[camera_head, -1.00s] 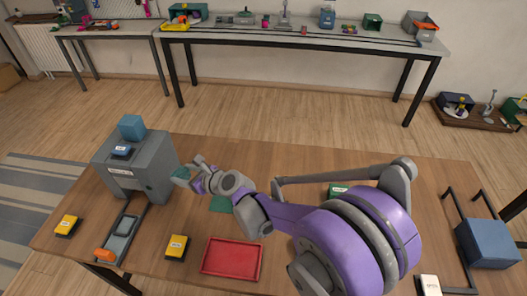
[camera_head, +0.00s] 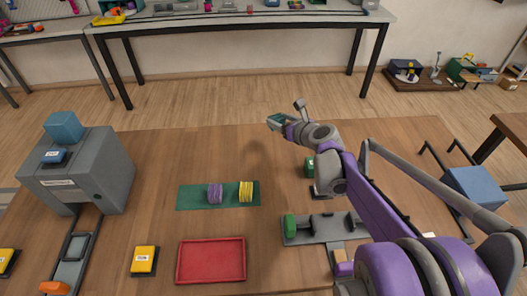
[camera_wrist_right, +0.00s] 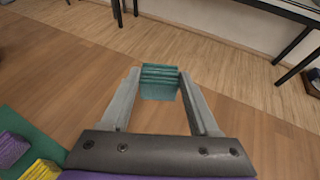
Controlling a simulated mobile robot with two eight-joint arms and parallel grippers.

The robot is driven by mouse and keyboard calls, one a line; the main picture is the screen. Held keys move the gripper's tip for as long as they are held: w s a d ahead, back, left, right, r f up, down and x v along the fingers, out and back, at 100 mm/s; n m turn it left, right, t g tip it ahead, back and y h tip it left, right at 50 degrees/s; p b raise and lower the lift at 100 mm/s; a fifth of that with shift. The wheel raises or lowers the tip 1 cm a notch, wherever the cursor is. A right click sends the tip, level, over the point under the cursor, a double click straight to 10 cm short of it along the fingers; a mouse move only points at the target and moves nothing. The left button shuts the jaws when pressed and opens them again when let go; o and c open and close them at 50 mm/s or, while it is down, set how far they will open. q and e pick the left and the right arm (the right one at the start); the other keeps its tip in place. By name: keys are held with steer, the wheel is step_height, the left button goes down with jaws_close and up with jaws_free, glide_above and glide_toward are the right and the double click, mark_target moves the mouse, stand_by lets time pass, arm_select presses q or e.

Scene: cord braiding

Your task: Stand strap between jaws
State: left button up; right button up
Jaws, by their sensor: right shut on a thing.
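My right gripper (camera_head: 288,120) is shut on a teal strap (camera_head: 279,120), held in the air above the far edge of the table. In the right wrist view the strap (camera_wrist_right: 160,82) is a ridged, folded teal piece between the two fingers. A grey fixture (camera_head: 325,230) lies on the table at the right, with a green block (camera_head: 290,226) at its left end; it looks like the place of the jaws, but my arm partly hides it. The gripper is well behind and above this fixture. My left gripper is not in view.
A green mat (camera_head: 190,197) bears a purple coil (camera_head: 215,193) and a yellow coil (camera_head: 246,191). A red tray (camera_head: 211,279) lies in front. A grey machine (camera_head: 100,180) stands left, and a blue block (camera_head: 475,188) right. The table's back middle is clear.

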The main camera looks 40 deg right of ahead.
steer(key=f, duration=0.1)
steer(key=f+b, duration=0.1)
steer(key=f, duration=0.3)
steer(key=shift+s+d+f, duration=0.15)
steer(key=shift+d, duration=0.2)
steer(key=shift+f+b, duration=0.65)
steer(key=shift+f, duration=1.7)
steer(key=shift+f, duration=0.2)
steer(key=o, duration=1.4)
steer(key=shift+r, duration=0.1)
